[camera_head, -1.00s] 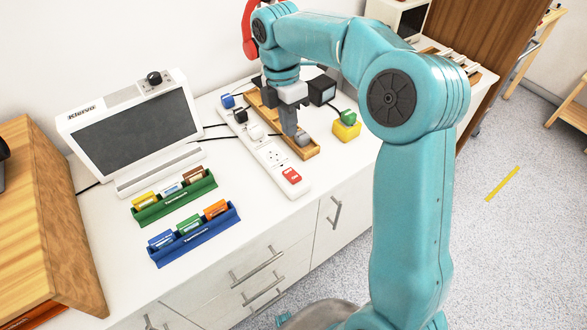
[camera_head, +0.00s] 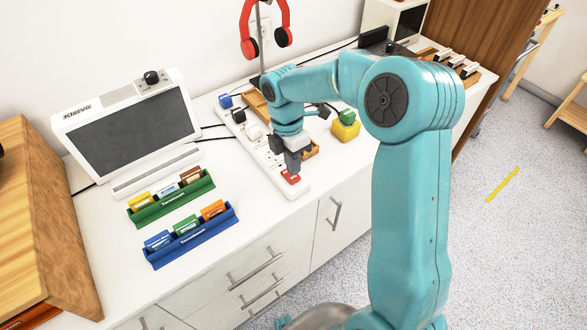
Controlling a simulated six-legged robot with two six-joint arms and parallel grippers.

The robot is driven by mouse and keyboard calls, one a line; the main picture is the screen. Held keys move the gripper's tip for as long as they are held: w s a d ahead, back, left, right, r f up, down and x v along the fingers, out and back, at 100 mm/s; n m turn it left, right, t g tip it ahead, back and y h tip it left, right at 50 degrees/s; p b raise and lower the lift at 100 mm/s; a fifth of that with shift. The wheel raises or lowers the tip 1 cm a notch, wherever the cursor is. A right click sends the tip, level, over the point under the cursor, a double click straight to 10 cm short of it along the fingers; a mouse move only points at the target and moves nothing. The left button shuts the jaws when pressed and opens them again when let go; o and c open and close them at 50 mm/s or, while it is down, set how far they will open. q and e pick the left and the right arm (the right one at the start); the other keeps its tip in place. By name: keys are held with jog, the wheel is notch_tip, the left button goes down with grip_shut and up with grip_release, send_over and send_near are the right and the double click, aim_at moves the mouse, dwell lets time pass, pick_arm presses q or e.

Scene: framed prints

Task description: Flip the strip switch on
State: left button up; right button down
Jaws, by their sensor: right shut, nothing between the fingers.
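The white power strip (camera_head: 262,160) lies on the white counter, running from back left to front right. Plugs sit in its far sockets, among them a blue one (camera_head: 226,101) and a black one (camera_head: 238,116). Its red switch (camera_head: 290,177) is at the near end. My right gripper (camera_head: 295,173) points down with its shut, empty fingertips at the switch, partly covering it. I cannot tell whether the tips touch it, or which way the switch is set. My left gripper is not in view.
A wooden tray (camera_head: 313,151) lies just right of the strip. A yellow block with a green top (camera_head: 345,127) stands further right. A white-framed screen (camera_head: 132,128) is at left, with green (camera_head: 172,203) and blue (camera_head: 192,238) card holders before it. Red headphones (camera_head: 266,30) hang behind.

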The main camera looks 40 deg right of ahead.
jog(key=shift+s+f, duration=0.1)
jog(key=shift+f, duration=0.8)
jog(key=shift+s+f+b, duration=0.1)
jog(key=shift+f+b, duration=0.35)
jog(key=shift+b, duration=0.3)
jog(key=shift+r+t, duration=0.1)
jog(key=shift+t, duration=0.3)
jog(key=shift+s+r, duration=0.15)
